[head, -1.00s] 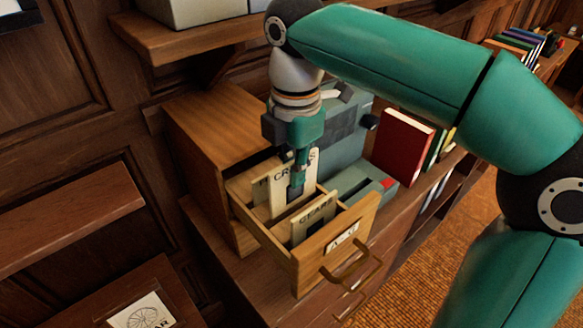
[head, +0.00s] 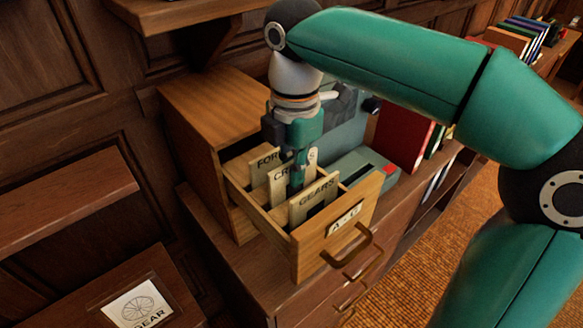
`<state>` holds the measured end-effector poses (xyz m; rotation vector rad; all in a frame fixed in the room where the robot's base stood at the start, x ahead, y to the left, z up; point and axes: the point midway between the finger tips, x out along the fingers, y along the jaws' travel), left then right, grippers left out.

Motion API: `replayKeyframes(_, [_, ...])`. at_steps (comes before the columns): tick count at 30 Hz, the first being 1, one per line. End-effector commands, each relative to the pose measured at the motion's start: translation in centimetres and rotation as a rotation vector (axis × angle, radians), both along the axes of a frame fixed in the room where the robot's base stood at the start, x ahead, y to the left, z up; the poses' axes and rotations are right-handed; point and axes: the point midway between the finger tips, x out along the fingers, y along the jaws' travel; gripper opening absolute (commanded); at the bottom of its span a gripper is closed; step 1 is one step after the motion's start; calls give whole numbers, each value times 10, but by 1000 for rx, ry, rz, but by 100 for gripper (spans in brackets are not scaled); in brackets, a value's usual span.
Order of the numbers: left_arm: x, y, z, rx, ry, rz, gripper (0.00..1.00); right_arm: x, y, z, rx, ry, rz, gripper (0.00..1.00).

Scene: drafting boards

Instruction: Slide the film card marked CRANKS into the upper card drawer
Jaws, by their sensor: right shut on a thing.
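The CRANKS card (head: 281,183) is a cream film card standing upright in the open upper drawer (head: 318,255), which is labelled A–G. My right gripper (head: 296,181) reaches down from above and is shut on this card, covering part of its lettering. The card's lower part is hidden inside the drawer. A card whose lettering begins FOR (head: 262,165) stands behind it, and the GEARS card (head: 314,203) stands in front. My left gripper is not in view.
The wooden cabinet (head: 205,105) stands behind the drawer. A grey-green machine (head: 362,168) is close on the right, with a red book (head: 403,137) beyond it. A board with a GEAR picture (head: 137,303) lies at lower left. A shelf overhangs at the top.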

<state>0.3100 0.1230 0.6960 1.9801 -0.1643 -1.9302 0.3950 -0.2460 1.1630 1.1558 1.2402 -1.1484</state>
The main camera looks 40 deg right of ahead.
Motion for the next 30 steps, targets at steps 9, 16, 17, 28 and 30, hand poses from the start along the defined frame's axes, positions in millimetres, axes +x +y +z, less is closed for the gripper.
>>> replayKeyframes(9, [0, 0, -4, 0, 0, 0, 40, 0, 0, -6, 0, 0, 0, 0])
replayKeyframes(16, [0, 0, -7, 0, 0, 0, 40, 0, 0, -11, 0, 0, 0, 0])
replayKeyframes(17, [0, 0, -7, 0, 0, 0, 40, 0, 0, -11, 0, 0, 1, 0])
replayKeyframes(28, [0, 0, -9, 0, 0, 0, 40, 0, 1, -15, 0, 0, 1, 32])
replayKeyframes(30, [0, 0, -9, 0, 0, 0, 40, 0, 1, -14, 0, 0, 2, 36])
